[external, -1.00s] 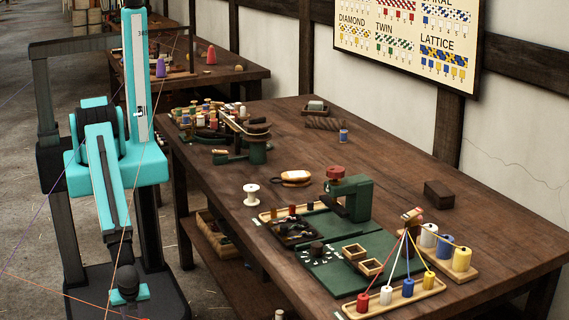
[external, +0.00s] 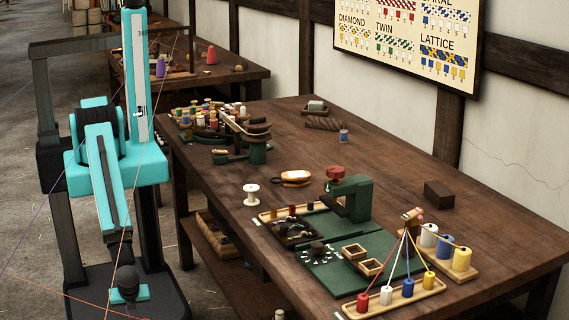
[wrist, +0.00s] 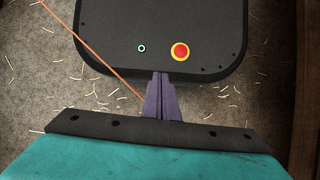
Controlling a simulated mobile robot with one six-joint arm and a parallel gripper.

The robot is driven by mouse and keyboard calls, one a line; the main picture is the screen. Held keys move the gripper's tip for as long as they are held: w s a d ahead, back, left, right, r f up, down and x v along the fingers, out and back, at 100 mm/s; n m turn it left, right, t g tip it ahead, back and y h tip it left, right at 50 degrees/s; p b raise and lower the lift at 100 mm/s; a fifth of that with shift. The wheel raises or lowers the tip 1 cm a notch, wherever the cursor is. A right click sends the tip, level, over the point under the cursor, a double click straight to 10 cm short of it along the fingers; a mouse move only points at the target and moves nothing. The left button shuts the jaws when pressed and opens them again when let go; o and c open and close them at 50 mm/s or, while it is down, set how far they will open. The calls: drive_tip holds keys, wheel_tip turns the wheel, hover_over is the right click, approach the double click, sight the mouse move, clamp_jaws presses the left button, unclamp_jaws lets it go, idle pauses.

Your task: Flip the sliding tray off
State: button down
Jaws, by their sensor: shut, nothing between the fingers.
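On the bench, a small dark tray (external: 279,238) with small items in it lies at the left of a green board (external: 385,250). It may be the sliding tray; I cannot tell for sure. A green press-like device with a red knob (external: 335,172) stands behind the board. In the wrist view my gripper (wrist: 161,80) has its purple fingers together and empty, above the floor and the dark edge of my base. My gripper is not clear in the external view. The arm hangs left of the bench, well apart from the tray.
Two small wooden boxes (external: 370,267) sit on the board. A rack of coloured bobbins (external: 408,288) with taut threads stands at the front right. A white spool (external: 251,195) stands left of the board.

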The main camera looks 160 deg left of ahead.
drive_tip(key=w+a+r+m+g+y, duration=0.1)
drive_tip(key=w+a+r+m+y, duration=0.15)
drive_tip(key=a+m+y, duration=0.5)
drive_tip(key=w+a+r+m+t+y, duration=0.1)
drive_tip(key=w+a+r+m+y, duration=0.1)
drive_tip(key=w+a+r+m, duration=0.35)
drive_tip(key=w+a+r+m+y, duration=0.2)
drive_tip(key=w+a+r, duration=0.1)
drive_tip(key=w+a, duration=0.4)
drive_tip(key=w+r+t+y, duration=0.1)
drive_tip(key=w+r+y, duration=0.2)
drive_tip(key=w+r, duration=1)
drive_tip(key=w+r+t+y, duration=0.1)
drive_tip(key=w+r+y, duration=0.2)
drive_tip(key=w+r, duration=1)
drive_tip(key=shift+w+a+r+t+p, duration=0.25)
drive_tip(key=shift+r+p, duration=0.2)
drive_tip(key=shift+r, duration=3.15)
drive_tip(key=shift+s+a, duration=0.1)
drive_tip(key=a, duration=0.4)
drive_tip(key=s+a+p, duration=0.1)
drive_tip(key=a, duration=0.4)
drive_tip(key=s+a+p, duration=0.1)
drive_tip(key=a, duration=0.3)
drive_tip(key=shift+a+f, duration=0.1)
drive_tip(key=shift+a, duration=0.15)
